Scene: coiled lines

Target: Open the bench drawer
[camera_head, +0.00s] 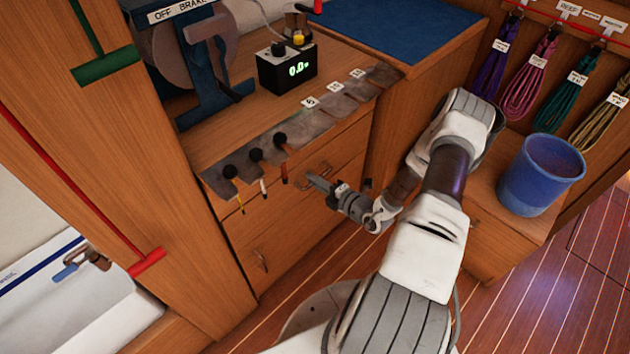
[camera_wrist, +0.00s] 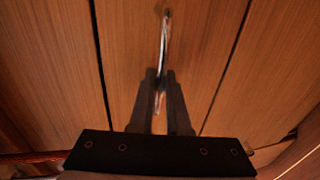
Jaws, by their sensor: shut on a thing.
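The wooden bench (camera_head: 235,130) has stacked drawer fronts below its top. The upper drawer front (camera_head: 345,150) looks flush with the bench face. Its metal bar handle (camera_head: 326,170) is partly hidden by my gripper (camera_head: 318,184). My gripper is shut on this handle. In the wrist view, the handle (camera_wrist: 165,42) runs down between the two dark fingers of my gripper (camera_wrist: 163,85). The drawer front (camera_wrist: 200,60) fills the area beyond the fingers. A lower drawer has its own handle (camera_head: 260,262), clear of my gripper.
Brushes or tools with black heads (camera_head: 280,140) hang at the bench edge, left of my gripper. A black box with a green display (camera_head: 287,68) stands on top. A blue bucket (camera_head: 541,175) stands at right, below hanging coiled lines (camera_head: 528,75).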

